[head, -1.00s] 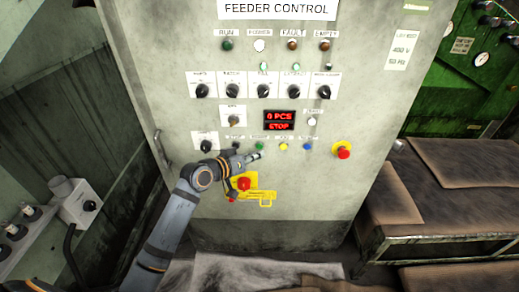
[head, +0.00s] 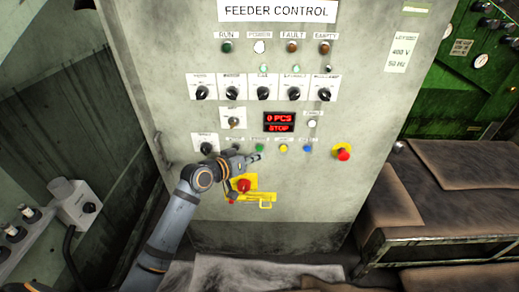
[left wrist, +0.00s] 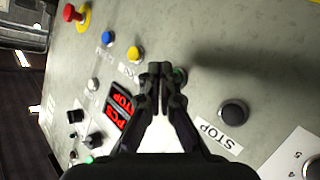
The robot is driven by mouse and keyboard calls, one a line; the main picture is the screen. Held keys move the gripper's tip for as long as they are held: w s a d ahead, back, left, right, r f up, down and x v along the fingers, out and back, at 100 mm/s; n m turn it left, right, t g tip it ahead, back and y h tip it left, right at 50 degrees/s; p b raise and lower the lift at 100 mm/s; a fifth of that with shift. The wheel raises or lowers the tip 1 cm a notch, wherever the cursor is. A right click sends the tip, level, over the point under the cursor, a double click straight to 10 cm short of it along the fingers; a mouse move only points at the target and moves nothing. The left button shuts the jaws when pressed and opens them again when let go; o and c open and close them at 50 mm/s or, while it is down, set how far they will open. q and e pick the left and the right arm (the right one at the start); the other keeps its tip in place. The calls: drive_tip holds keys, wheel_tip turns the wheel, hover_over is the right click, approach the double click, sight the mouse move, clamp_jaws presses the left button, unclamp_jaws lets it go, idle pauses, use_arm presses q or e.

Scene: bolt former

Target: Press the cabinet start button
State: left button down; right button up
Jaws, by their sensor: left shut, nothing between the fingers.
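The grey feeder control cabinet (head: 215,125) faces me. Its green button (head: 259,147) is in the lower row, between a black button (head: 235,146) and a yellow one (head: 283,148). My left gripper (head: 256,157) is shut and empty, with its tips just below the green button in the head view. In the left wrist view, the shut fingertips (left wrist: 160,68) partly cover the green button (left wrist: 181,75). I cannot tell whether they touch it. The black button (left wrist: 233,113) has a STOP label. The red display (head: 279,122) reads 0 PCS, STOP. My right gripper is out of view.
A blue button (head: 308,148) and a red mushroom button on yellow (head: 343,152) lie to the right. A red switch on a yellow plate (head: 244,185) is below my gripper. Selector knobs (head: 264,92) sit above. A bench (head: 440,237) stands at the right.

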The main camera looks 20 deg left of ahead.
use_arm(q)
drive_tip(key=shift+w, duration=0.1)
idle(0.4)
drive_tip(key=shift+w+a, duration=0.15)
drive_tip(key=shift+w, duration=0.2)
